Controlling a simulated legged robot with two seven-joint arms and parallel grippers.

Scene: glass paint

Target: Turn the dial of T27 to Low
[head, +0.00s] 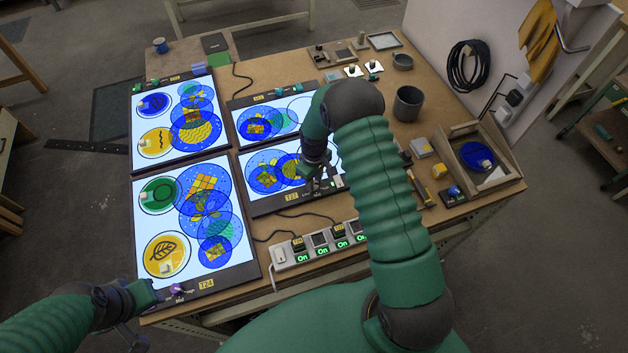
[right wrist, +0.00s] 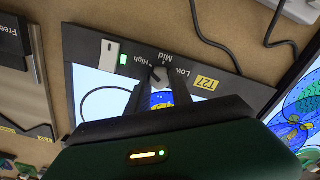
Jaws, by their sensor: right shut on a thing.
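The T27 light panel (head: 262,208) lies on the table in front of my right arm, its yellow T27 tag also showing in the right wrist view (right wrist: 207,83). Its dark dial (right wrist: 158,74) sits on the panel's black edge, with High, Mid and Low printed around it. My right gripper (right wrist: 158,84) is shut on the dial from above; in the head view the gripper (head: 318,184) is partly hidden by my arm. The pointer seems to face near Mid, but the fingers cover part of it. My left gripper (head: 140,340) is low at the left, by the T24 panel; its fingers are unclear.
The T24 panel (head: 215,284) with a purple dial lies to the left. A power strip (head: 290,262) with lit green On lights stands in front of T27, with cables running to it. A grey cup (head: 408,103) and a wooden tray (head: 510,172) are at the right.

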